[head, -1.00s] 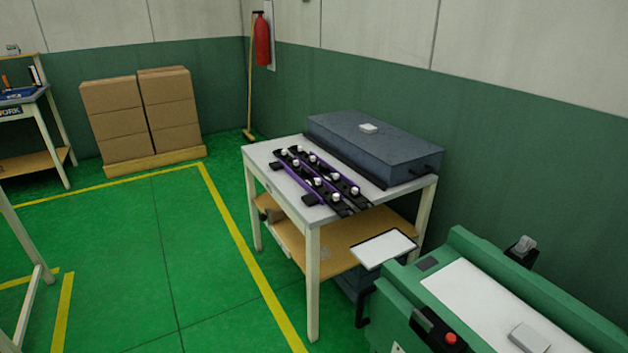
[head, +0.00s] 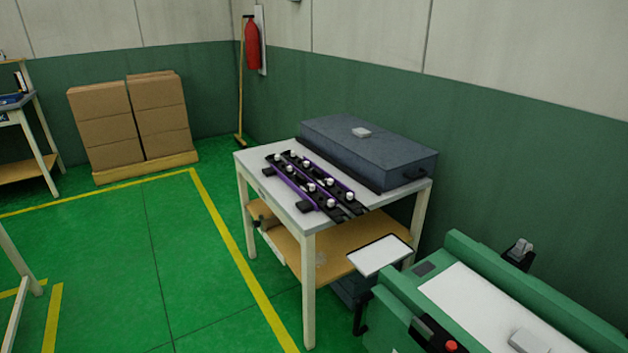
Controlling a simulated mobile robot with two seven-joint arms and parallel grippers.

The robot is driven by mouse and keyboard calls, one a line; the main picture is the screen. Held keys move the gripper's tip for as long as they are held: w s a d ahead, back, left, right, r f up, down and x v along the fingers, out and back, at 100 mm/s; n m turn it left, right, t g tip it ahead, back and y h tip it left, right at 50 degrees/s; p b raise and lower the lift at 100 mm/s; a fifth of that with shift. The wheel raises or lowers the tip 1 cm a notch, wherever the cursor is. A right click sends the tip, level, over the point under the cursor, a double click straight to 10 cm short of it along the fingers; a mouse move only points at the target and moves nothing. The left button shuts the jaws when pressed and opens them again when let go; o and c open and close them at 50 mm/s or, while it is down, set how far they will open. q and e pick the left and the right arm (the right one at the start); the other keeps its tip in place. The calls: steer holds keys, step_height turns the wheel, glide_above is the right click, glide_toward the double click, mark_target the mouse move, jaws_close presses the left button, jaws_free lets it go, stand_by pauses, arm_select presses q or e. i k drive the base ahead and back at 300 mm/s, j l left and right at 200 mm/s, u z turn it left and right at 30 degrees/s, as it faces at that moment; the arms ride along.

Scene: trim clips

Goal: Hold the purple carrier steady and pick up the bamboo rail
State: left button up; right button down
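The purple carrier (head: 290,178) lies on the top of a white-legged table (head: 252,163) in the middle of the head view. It is long and narrow, with black parts and several white knobs along it. A second purple and black strip with white knobs lies alongside it. I cannot make out a bamboo rail on the table at this size. Neither of my grippers is in view, and nothing touches the carrier.
A dark grey box (head: 370,150) fills the back of the table. A green machine (head: 470,240) stands close at the right front. A small white panel (head: 380,255) juts out beside the table. Cardboard boxes (head: 130,120) stand at the back left. The green floor left of the table is clear.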

mark_target(347, 199)
steer(key=i+j+z, duration=0.25)
steer(key=i+j, duration=0.7)
steer(key=i, duration=0.05)
